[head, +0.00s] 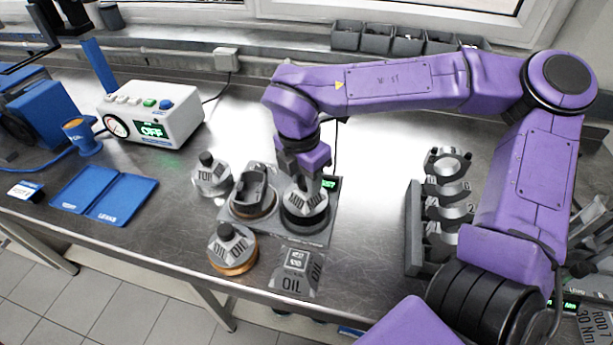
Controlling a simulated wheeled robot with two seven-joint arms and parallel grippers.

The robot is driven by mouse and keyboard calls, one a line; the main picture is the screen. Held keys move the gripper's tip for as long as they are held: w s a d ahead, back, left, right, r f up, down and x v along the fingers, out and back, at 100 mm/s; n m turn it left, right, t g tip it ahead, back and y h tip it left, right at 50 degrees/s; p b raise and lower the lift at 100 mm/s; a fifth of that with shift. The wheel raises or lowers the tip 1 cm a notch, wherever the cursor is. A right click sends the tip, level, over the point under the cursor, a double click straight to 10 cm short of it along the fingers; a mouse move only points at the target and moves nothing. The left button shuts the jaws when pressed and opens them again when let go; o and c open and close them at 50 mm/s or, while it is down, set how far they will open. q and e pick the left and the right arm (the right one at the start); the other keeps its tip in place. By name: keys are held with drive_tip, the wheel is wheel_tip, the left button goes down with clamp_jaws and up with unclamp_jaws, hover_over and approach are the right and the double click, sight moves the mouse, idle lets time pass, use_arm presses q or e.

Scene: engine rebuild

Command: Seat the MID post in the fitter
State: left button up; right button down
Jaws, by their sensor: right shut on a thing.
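A grey post with dark lettering, which I take for the MID post (302,203), stands over a dark round seat on the right side of a grey plate, which I take for the fitter (318,239). My right gripper (312,186) points down from above and is shut on the top of this post. The post looks about upright; whether it is fully down in the seat is hard to tell. A dark piston-like part (253,187) sits on the plate's left side. A small green display shows behind the post. My left gripper is not in view.
A TOP post (209,177) and an OIL post (230,246) stand left of the plate. A grey OIL block (297,272) is in front. A grey rack (414,238) stands at right. A white control box (150,114) and blue mats (104,193) are at left.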

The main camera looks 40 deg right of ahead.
drive_tip(key=shift+f+b, duration=0.5)
drive_tip(key=shift+f, duration=0.05)
idle(0.6)
drive_tip(key=shift+c, duration=1.5)
unclamp_jaws()
drive_tip(key=shift+r+p, duration=2.4)
drive_tip(key=shift+r, duration=0.8)
drive_tip(key=shift+f, duration=0.1)
